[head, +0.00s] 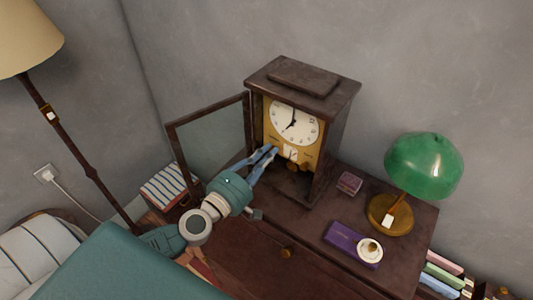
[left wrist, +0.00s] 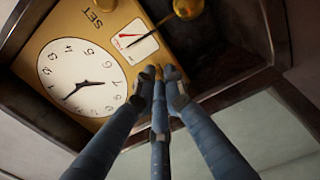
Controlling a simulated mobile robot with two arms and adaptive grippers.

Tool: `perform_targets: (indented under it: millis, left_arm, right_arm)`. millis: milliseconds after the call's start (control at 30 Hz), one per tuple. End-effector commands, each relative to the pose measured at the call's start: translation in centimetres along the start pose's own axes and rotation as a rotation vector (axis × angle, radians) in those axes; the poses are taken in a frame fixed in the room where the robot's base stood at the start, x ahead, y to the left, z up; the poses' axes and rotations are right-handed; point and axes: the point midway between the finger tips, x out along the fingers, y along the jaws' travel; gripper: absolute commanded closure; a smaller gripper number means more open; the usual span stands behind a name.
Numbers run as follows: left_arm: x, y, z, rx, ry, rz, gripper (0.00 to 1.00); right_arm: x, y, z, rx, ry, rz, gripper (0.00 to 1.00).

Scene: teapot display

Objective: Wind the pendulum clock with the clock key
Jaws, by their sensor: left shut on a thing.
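The dark wood pendulum clock (head: 330,130) stands on the dresser with its glass door (head: 210,140) swung open to the left. Its white dial (head: 294,122) also shows in the left wrist view (left wrist: 82,78), with a gold plate marked SET and a small gauge (left wrist: 133,40) with a red needle. My left gripper (head: 273,152) reaches into the open case, fingertips at the gold plate below the dial. In the left wrist view its fingertips (left wrist: 160,76) are closed on a small brass piece, probably the clock key (left wrist: 158,72), mostly hidden by the fingers. My right gripper is out of view.
On the dresser top (head: 310,220), right of the clock, are a small dark box (head: 349,184), a purple box (head: 345,238), a round white and gold item (head: 369,250) and a green lamp (head: 424,165). A floor lamp (head: 75,150) stands left.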

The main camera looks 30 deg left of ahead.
Motion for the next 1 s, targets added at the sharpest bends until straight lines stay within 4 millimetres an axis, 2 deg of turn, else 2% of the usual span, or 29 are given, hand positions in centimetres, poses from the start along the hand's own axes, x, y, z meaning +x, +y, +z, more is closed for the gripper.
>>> perform_targets:
  millis: [300, 800, 833, 900, 1000]
  left_arm:
    - [-0.04, -0.15, 0.17, 0.105, -0.003, -0.002, 1.00]
    - [-0.06, -0.22, 0.18, 0.121, -0.003, -0.003, 1.00]
    - [-0.06, -0.23, 0.18, 0.121, -0.003, -0.003, 0.86]
    - [-0.06, -0.22, 0.17, 0.121, -0.003, -0.003, 0.72]
    - [-0.05, -0.19, 0.14, 0.121, -0.002, -0.003, 0.71]
  right_arm:
    - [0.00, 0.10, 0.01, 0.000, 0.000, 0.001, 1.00]
    - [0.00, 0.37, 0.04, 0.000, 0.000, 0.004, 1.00]
    - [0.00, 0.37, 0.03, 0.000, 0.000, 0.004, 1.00]
    - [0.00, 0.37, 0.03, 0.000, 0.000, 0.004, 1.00]
    - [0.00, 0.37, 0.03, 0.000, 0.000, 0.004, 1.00]
